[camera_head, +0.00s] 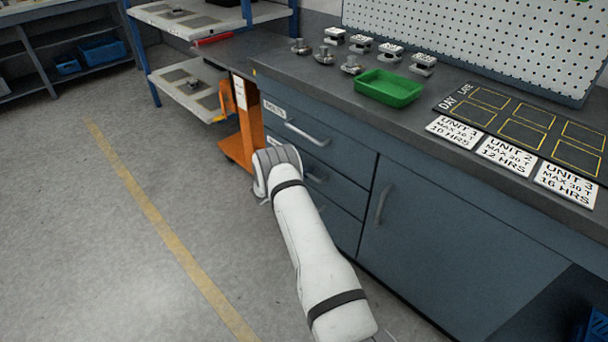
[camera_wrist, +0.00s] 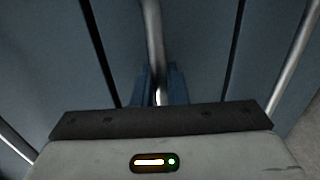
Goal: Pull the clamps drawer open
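A blue-grey drawer unit sits under the bench, with a top drawer (camera_head: 335,150), a middle drawer (camera_head: 343,188) and a lower drawer (camera_head: 342,228). Their fronts look flush. The top drawer has a white label and a bar handle (camera_head: 306,134); the middle drawer's label is mostly hidden by my arm, so I cannot read which is clamps. In the wrist view my gripper (camera_wrist: 160,92) has its fingers close on both sides of the middle of three bar handles (camera_wrist: 154,40) and looks shut on it. My arm hides the gripper in the head view.
A cupboard door (camera_head: 440,235) is right of the drawers. The bench top holds a green tray (camera_head: 389,88), several metal parts and a dark board (camera_head: 525,125). An orange stand (camera_head: 247,125) and shelving are beyond the drawers. The floor left of my arm is clear.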

